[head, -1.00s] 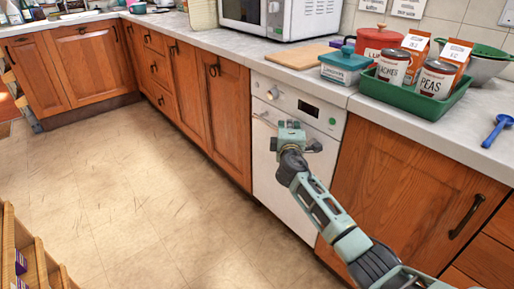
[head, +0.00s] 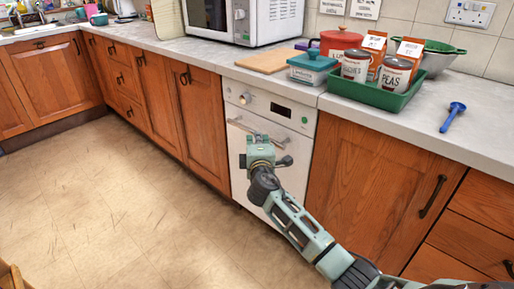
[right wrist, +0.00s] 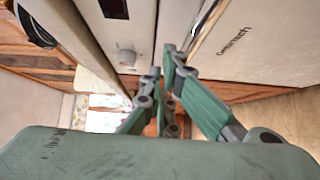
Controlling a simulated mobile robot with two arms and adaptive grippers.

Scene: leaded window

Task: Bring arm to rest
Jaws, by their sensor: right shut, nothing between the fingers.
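My right arm comes in from the lower right of the head view. Its gripper (head: 259,143) is in front of the white dishwasher (head: 237,178), just below its control panel and close to the bar handle (head: 240,127). I cannot tell whether it touches the door. In the right wrist view the two green fingers (right wrist: 163,76) come together and are shut, with nothing held between them. A pale panel with lettering (right wrist: 250,40) shows beyond them. My left gripper does not show.
The worktop (head: 390,118) carries a green tray (head: 372,95) with tins and cartons, a blue scoop (head: 453,115), a teal lidded dish (head: 313,68), a red pot (head: 340,40), a wooden board (head: 268,61) and a microwave (head: 268,22). The floor (head: 110,200) at left is clear.

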